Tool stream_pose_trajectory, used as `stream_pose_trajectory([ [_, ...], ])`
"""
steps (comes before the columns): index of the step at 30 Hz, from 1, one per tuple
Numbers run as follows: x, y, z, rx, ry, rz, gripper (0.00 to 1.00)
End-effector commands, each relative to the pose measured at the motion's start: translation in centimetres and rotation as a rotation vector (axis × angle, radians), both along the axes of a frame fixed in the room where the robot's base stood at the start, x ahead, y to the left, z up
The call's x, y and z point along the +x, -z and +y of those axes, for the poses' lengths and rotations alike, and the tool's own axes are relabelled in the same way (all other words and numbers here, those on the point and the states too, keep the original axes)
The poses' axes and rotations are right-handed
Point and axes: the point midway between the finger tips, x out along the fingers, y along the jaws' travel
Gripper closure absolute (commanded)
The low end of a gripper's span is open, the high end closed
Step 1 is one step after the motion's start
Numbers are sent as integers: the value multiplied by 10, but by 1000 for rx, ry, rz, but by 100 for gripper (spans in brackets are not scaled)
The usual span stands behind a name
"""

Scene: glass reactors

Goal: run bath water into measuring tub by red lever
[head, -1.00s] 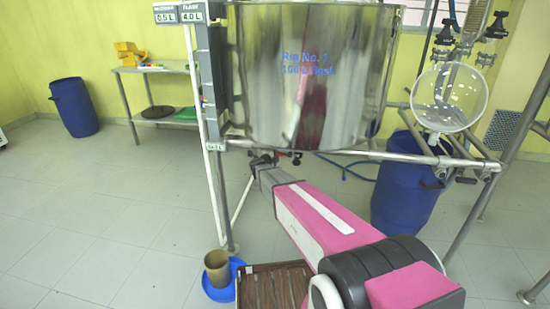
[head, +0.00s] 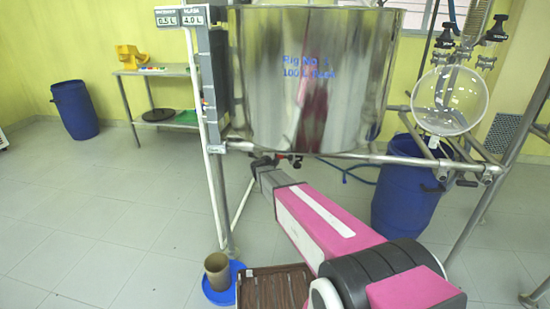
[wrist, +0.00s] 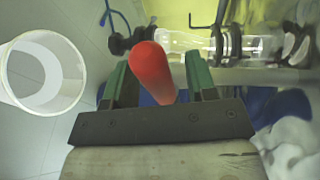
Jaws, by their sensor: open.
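The red lever (wrist: 152,70) shows large in the wrist view, standing between the two green-padded fingers of my gripper (wrist: 160,82). The fingers are apart, with a gap visible at least on the lever's right. In the head view my gripper (head: 262,163) is under the big steel bath (head: 310,110), and its fingers are too small there to read. A small red part (head: 296,156) shows beside it. A brown tub (head: 217,268) stands upright in a blue basin (head: 222,292) on the floor. Its inside is too dark to judge the water level.
A display (head: 180,18) reads 0.5 L and 4.0 L. Metal frame rails (head: 370,156) run below the bath. A round glass flask (head: 448,100) and blue barrel (head: 405,195) are at right. A white open cylinder (wrist: 42,73) is left in the wrist view. Floor at left is clear.

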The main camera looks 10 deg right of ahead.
Motion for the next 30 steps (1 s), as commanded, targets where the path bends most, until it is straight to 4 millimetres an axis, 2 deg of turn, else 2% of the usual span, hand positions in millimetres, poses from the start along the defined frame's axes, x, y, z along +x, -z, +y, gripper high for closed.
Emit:
stream_pose_trajectory([
  [5, -10, -2, 6, -2, -1, 1, 48],
  [18, -74, -14, 47, 0, -2, 0, 48],
  [24, -88, -16, 57, 0, -1, 0, 48],
  [30, -90, -17, 59, 1, 0, -1, 48],
])
